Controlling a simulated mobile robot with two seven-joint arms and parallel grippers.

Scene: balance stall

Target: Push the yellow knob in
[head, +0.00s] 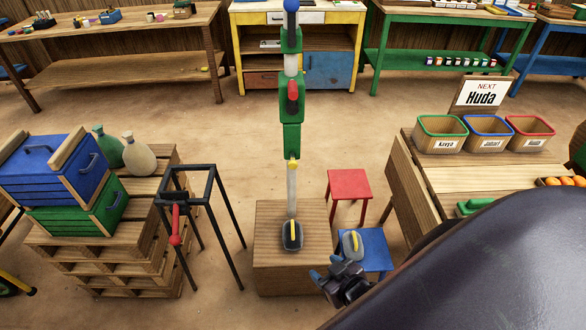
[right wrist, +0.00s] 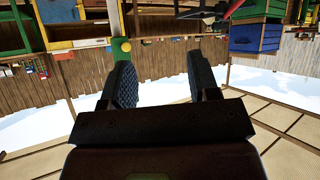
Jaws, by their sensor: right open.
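The yellow knob (head: 293,163) is small and sits low on the green upright post (head: 291,138), above a pale rod. In the right wrist view the yellow knob (right wrist: 126,46) is a round ball beside the green post (right wrist: 115,20), just above the left finger's tip. My right gripper (head: 328,280) is low and to the right of the post, in front of the blue stool, apart from the knob. In the right wrist view its fingers (right wrist: 160,72) are spread, with nothing between them. My left gripper is not in view.
A wooden box (head: 265,270) under the post bears a dark weight with a yellow handle (head: 292,236). A similar weight (head: 352,244) is on the blue stool (head: 377,250). A red stool (head: 349,184) stands behind. A black frame (head: 212,200) and pallets (head: 100,270) are left.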

